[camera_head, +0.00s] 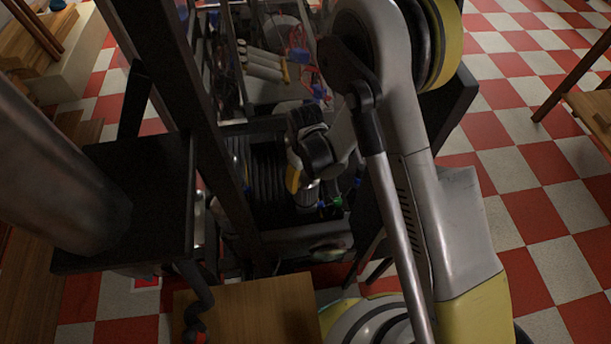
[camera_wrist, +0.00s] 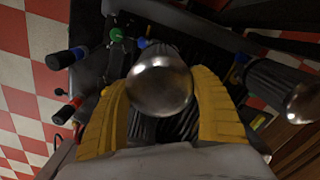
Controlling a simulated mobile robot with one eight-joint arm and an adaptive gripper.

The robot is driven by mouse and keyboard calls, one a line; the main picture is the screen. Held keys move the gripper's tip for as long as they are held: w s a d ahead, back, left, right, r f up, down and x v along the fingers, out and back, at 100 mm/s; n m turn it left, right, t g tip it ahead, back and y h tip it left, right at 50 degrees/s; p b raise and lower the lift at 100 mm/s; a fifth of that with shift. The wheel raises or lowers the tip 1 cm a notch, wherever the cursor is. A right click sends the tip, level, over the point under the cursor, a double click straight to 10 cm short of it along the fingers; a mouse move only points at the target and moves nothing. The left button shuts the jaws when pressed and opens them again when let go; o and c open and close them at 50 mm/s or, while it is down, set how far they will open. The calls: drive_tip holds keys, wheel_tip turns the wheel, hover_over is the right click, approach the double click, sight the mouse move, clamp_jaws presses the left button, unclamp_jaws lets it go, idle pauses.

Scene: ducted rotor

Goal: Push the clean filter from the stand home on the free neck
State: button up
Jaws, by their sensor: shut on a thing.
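My gripper (camera_wrist: 160,80) has its yellow fingers on either side of a cylinder with a shiny metal dome, which I take to be the filter (camera_wrist: 158,86); it is shut on it. In the head view my gripper (camera_head: 298,182) points down among the dark machinery, with a pale cylinder (camera_head: 308,192) at its fingers. A second dark ribbed cylinder with a metal end (camera_wrist: 304,102) lies to the right in the wrist view. I cannot make out the free neck or the stand. The far end of the held filter is hidden.
Coloured-ended fittings, red (camera_wrist: 78,52), green (camera_wrist: 116,35) and black, stand close on the left in the wrist view. A dark frame post (camera_head: 190,110) rises left of my arm. A wooden surface (camera_head: 250,310) is in front. Checkered floor is open at right.

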drive_tip(key=shift+f, duration=0.45)
drive_tip(key=o, duration=1.3)
drive_tip(key=shift+c, duration=0.2)
wheel_tip(320, 180, up, 12)
drive_tip(key=shift+r, duration=0.1)
